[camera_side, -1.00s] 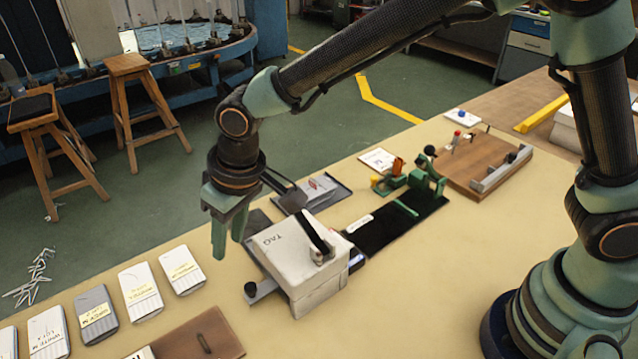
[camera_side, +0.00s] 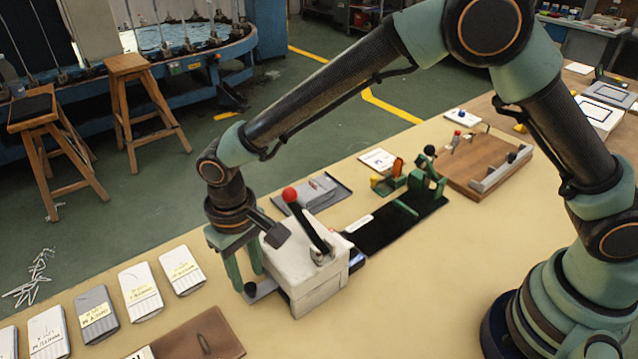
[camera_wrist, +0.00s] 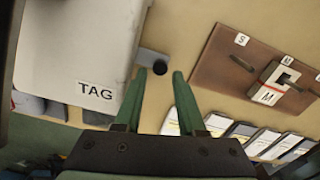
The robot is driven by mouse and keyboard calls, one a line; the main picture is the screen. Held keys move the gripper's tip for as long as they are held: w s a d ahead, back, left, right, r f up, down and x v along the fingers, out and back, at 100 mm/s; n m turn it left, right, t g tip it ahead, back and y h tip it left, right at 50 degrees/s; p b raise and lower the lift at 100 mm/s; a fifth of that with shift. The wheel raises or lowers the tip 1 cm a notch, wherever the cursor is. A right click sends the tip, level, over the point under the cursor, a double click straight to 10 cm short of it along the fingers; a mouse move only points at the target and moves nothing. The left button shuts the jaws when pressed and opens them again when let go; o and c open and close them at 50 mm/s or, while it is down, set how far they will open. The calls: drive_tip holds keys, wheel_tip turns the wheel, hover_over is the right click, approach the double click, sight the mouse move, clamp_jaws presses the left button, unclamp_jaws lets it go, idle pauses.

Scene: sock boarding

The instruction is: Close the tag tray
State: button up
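The white tag box (camera_side: 298,270) stands on the table in the side view, with a black lever topped by a red ball (camera_side: 290,194). Its TAG label shows in the wrist view (camera_wrist: 95,91). The grey tag tray (camera_side: 268,287) sticks out of the box's left end and carries a black knob (camera_side: 250,289). The knob also shows in the wrist view (camera_wrist: 159,67). My gripper (camera_side: 245,279) points down beside the box's left end. Its fingers are apart and empty. In the wrist view the knob appears between the fingertips (camera_wrist: 160,72); contact cannot be told.
Several labelled sock packs (camera_side: 140,291) lie in a row at left. A black strip with a green fixture (camera_side: 405,208) and a wooden board (camera_side: 480,165) lie behind.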

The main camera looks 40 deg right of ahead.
drive_tip(key=shift+f, duration=1.3)
clamp_jaws()
drive_tip(key=shift+r, duration=0.1)
idle(0.4)
